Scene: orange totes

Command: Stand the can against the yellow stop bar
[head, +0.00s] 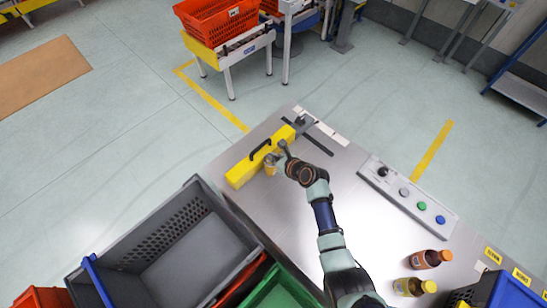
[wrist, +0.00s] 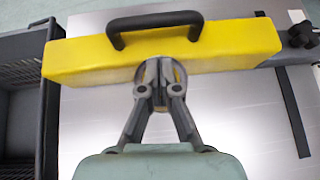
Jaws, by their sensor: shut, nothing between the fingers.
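The yellow stop bar (head: 240,174) with a black handle lies slanted on the metal table. It also spans the upper part of the wrist view (wrist: 90,60). The can (head: 271,169) looks small and yellowish and stands close by the bar's near side, partly covered by my gripper. I cannot tell whether it touches the bar. In the wrist view only a bit of a round rim shows behind the fingers. My gripper (head: 279,152) is shut and empty, right at the can and in front of the bar; its fingertips (wrist: 160,84) meet in the wrist view.
A grey crate (head: 215,195) stands beside the table's left edge, with a green bin (head: 290,285) below. A button panel (head: 408,198) and two bottles (head: 430,259) (head: 414,287) are on the right. The table between panel and arm is clear.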

